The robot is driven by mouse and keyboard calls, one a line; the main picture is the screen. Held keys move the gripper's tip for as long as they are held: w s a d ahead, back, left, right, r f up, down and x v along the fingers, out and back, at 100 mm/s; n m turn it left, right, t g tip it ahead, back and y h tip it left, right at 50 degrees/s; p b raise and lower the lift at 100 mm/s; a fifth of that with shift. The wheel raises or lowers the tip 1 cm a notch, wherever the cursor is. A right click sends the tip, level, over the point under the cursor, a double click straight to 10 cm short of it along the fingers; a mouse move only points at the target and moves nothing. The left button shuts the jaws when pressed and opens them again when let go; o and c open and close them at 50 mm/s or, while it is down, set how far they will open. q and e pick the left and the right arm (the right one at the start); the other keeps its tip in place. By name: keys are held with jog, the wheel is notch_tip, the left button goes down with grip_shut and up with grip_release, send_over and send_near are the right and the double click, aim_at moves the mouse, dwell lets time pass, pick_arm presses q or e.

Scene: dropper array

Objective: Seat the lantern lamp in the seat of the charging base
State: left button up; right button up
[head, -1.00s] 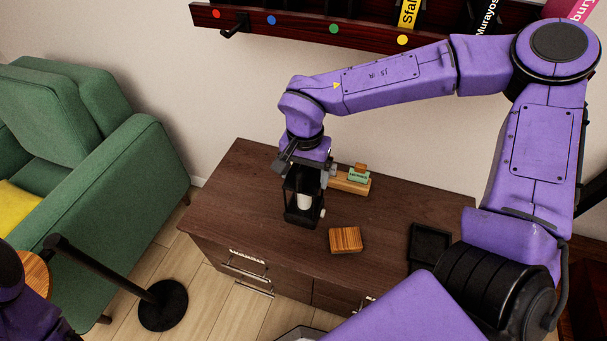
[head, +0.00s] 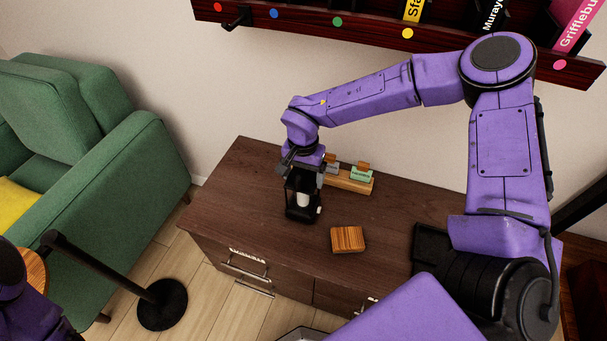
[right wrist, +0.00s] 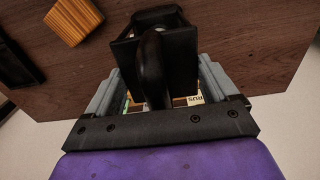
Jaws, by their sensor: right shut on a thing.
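The lantern lamp (head: 304,210), a black open frame with a white candle-like core, is upright over the left part of the brown cabinet top. My right gripper (head: 306,168) is shut on its top handle, and the lantern (right wrist: 155,48) fills the middle of the right wrist view between the fingers. I cannot tell whether its bottom touches the cabinet. A dark square piece with a raised rim, seemingly the charging base (head: 424,240), lies at the right of the cabinet top, partly hidden by my right arm. My left gripper is out of view.
A striped wooden block (head: 348,239) lies between the lantern and the dark square piece. A wooden holder (head: 346,183) with small cards stands behind the lantern. A wall rack (head: 372,33) hangs above. The front left of the cabinet top (head: 240,205) is clear.

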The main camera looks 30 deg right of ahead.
jog(key=o, duration=1.8)
jog(key=shift+f, duration=0.1)
jog(key=shift+o, duration=0.2)
notch_tip(320, 180, up, 12)
jog(key=shift+r+p, duration=0.1)
jog(key=shift+p, duration=0.9)
jog(key=r+p, duration=0.1)
jog(key=p, duration=0.4)
jog(key=shift+r, duration=0.15)
jog(key=f+p, duration=0.1)
jog(key=p, duration=0.1)
jog(key=shift+s+f+p, duration=0.15)
jog(key=shift+p, duration=0.25)
notch_tip(320, 180, down, 11)
jog(key=shift+a+f+b, duration=0.15)
jog(key=shift+f+b, duration=0.05)
jog(key=shift+b, duration=0.2)
jog(key=shift+c, duration=0.3)
